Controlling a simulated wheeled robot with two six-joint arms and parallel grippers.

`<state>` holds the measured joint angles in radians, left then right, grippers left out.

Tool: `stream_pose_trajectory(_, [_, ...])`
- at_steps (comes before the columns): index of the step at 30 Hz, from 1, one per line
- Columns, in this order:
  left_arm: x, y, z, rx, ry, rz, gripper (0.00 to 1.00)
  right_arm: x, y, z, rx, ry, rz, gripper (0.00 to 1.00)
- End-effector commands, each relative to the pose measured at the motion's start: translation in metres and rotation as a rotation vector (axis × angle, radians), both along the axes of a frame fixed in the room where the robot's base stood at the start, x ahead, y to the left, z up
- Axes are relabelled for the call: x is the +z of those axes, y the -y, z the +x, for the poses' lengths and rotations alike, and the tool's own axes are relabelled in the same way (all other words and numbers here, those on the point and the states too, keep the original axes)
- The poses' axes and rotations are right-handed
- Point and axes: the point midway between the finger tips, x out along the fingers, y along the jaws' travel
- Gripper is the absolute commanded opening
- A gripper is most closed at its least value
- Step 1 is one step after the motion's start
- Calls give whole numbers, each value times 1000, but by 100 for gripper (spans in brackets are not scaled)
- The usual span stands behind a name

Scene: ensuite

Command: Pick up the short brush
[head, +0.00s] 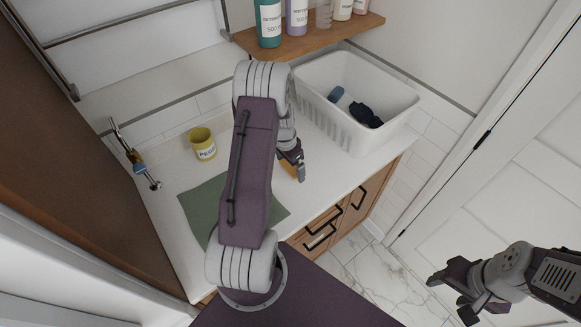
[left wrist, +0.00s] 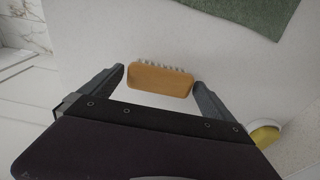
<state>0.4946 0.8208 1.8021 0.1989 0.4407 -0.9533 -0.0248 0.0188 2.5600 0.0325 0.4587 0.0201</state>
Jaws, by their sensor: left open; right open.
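The short brush (left wrist: 160,80) has an orange-tan wooden back and a row of pale bristles. In the left wrist view it lies on the white counter between the tips of my left gripper (left wrist: 160,88), with gaps at both ends. In the head view only a bit of the brush (head: 288,168) shows beside my left gripper (head: 296,165), which is open; my own arm and gripper hide the rest. My right gripper (head: 452,293) is open and empty, over the floor at the lower right, far from the brush.
A green cloth (head: 203,205) lies on the counter, partly behind my left arm. A yellow pegs pot (head: 202,144) stands near the tap (head: 135,158). A white basket (head: 358,95) with dark items is at the back right, below a shelf (head: 310,38) of bottles.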

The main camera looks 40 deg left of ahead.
Motion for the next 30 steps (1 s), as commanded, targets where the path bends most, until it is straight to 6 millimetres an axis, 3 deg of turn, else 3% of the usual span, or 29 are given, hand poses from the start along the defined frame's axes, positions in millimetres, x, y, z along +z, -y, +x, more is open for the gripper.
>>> stream_pose_trajectory(8, [-7, 0, 1, 1, 1, 1, 100, 1, 0, 0, 0, 0, 0, 57])
stream_pose_trajectory(12, [-7, 0, 1, 0, 1, 1, 61, 0, 0, 0, 0, 0, 0, 57])
stream_pose_trajectory(15, [-7, 0, 1, 0, 1, 1, 39, 1, 0, 0, 0, 0, 0, 57])
stream_pose_trajectory(23, [-3, 0, 1, 0, 2, 1, 39, -1, 0, 0, 0, 0, 0, 57])
stream_pose_trajectory(30, [30, 0, 2, 0, 6, 3, 39, -10, 0, 0, 0, 0, 0, 57])
